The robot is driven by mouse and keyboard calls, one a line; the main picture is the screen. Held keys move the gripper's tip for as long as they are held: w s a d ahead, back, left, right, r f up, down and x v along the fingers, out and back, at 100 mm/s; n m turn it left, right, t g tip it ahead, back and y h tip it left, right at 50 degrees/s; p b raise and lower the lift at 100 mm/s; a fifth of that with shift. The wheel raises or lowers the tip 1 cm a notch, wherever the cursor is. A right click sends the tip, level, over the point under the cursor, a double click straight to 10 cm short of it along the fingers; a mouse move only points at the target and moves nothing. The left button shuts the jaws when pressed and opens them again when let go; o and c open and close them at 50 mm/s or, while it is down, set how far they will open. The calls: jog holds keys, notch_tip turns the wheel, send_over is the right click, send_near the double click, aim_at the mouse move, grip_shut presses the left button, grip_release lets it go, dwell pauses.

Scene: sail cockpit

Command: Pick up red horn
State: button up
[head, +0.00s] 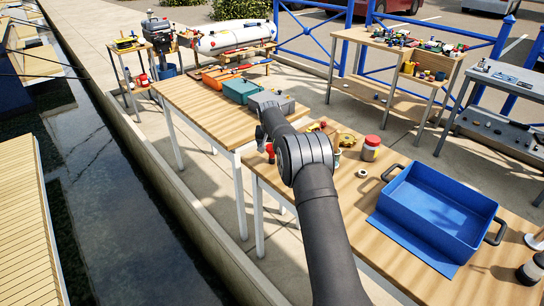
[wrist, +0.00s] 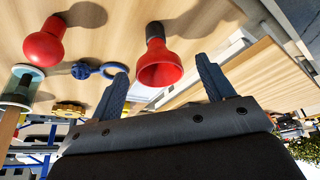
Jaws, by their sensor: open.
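The red horn (wrist: 159,68) shows in the wrist view, with its wide red bell toward the camera and a black end beyond it on the wooden table. My gripper (wrist: 162,72) is open, its two dark fingers on either side of the horn in the picture, and nothing is held. I cannot tell how far the horn lies beyond the fingertips. In the head view a small red thing (head: 270,152), likely the horn, shows at the left edge of my arm. My arm hides most of the gripper there.
In the wrist view, a red bulb-shaped object (wrist: 44,46), a blue ring-shaped piece (wrist: 112,69), a clear jar (wrist: 21,85) and a yellow wheel (wrist: 68,109) are left of the horn. In the head view, a red-lidded jar (head: 371,150) and a blue bin (head: 438,208) stand right of my arm.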

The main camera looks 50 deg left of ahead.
jog(key=shift+x, duration=1.3)
jog(key=shift+c, duration=0.2)
jog(key=c, duration=1.1)
